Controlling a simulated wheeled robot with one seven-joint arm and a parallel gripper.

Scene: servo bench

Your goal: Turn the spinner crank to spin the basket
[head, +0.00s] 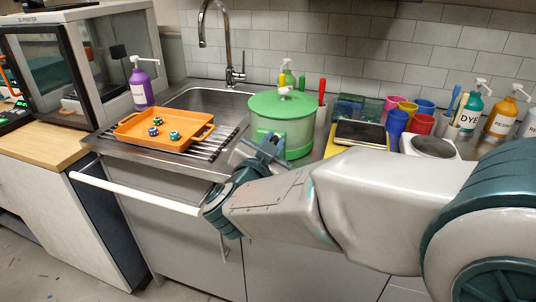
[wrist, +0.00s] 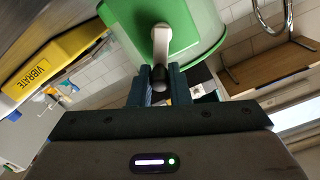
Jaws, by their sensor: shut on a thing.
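The spinner (head: 282,136) is a translucent green tub with a green lid (head: 270,104), standing upright on the counter right of the sink. My gripper (head: 270,141) is at its front side, below the lid. In the wrist view, the pale grey crank (wrist: 161,45) comes down from the spinner (wrist: 205,28) and ends in a dark knob between my two blue fingers. My gripper (wrist: 160,80) is shut on this crank end. My gripper hides the crank in the head view. The basket inside cannot be made out.
An orange tray (head: 127,133) with several small green-and-white pieces lies left of the spinner, on the rack by the sink (head: 205,98). A purple pump bottle (head: 141,88) stands behind it. Right of the spinner are a yellow device (head: 345,149), coloured cups (head: 397,122) and bottles (head: 470,110).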

